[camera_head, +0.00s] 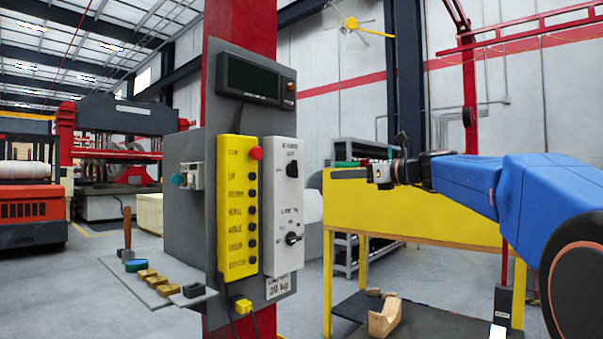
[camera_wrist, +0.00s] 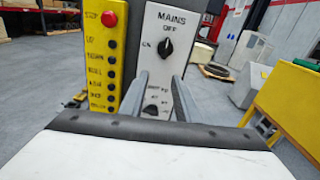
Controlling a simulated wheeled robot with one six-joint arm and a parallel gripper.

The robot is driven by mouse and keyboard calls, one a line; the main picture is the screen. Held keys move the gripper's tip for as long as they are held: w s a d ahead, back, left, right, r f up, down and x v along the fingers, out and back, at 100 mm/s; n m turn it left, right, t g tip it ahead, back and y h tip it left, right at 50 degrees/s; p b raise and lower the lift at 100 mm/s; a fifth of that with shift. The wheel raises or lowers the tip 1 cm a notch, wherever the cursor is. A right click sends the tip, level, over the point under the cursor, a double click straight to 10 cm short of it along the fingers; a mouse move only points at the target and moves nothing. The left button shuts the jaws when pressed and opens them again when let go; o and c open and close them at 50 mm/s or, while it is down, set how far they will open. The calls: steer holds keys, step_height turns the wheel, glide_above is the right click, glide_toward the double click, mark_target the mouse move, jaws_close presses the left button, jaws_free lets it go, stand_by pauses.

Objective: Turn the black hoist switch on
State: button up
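A white switch box (camera_head: 283,200) is mounted on the grey panel, beside a yellow button box. Its upper black knob (camera_wrist: 167,48), under the word MAINS, has OFF above it and ON to its left. The lower black knob (camera_head: 293,238) also shows in the wrist view (camera_wrist: 152,108); its label is too blurred to read surely, so I cannot confirm which is the hoist switch. My gripper (camera_wrist: 160,76) is open and empty, its two fingers pointing at the white box. In the head view my gripper (camera_head: 345,173) is right of the box, apart from it.
The yellow button box (camera_head: 238,205) with a red button stands close left of the white box. A small shelf (camera_head: 160,285) with blocks and a hammer juts out at lower left. A yellow bench (camera_head: 390,210) stands behind and below my arm. Air between gripper and box looks clear.

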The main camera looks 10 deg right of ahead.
steer(key=r, duration=0.1)
glide_toward(297, 170)
steer(key=shift+m, duration=0.4)
steer(key=x, duration=0.8)
steer(key=shift+w, duration=0.15)
jaws_close()
